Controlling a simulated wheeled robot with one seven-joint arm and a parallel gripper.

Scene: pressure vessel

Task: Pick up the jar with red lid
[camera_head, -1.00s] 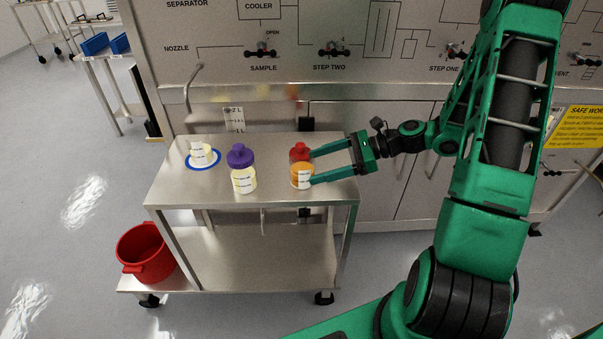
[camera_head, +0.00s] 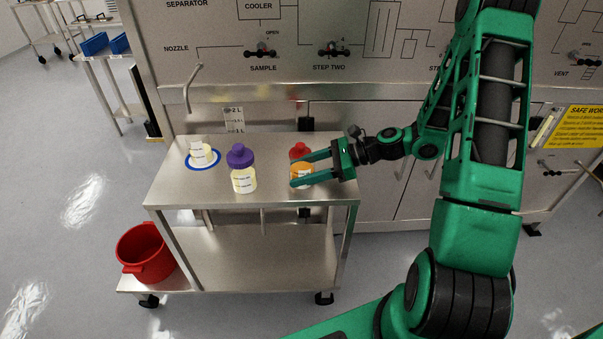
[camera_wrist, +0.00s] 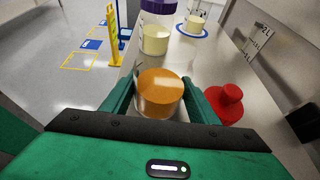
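The jar (camera_head: 302,168) with orange contents stands upright on the steel cart's top. In the wrist view the orange jar (camera_wrist: 160,95) is between my two fingers, with a gap at least on the left side. The red lid (camera_head: 300,149) shows behind my upper finger. In the wrist view the red lid (camera_wrist: 226,102) appears apart from the jar, outside my right finger. My gripper (camera_head: 295,172) is open around the jar; its fingers partly hide the jar from the head camera.
A purple-lidded jar (camera_head: 242,170) stands left of the orange jar. A red bucket (camera_head: 145,255) is on the lower shelf. The panel (camera_head: 290,70) rises behind the cart.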

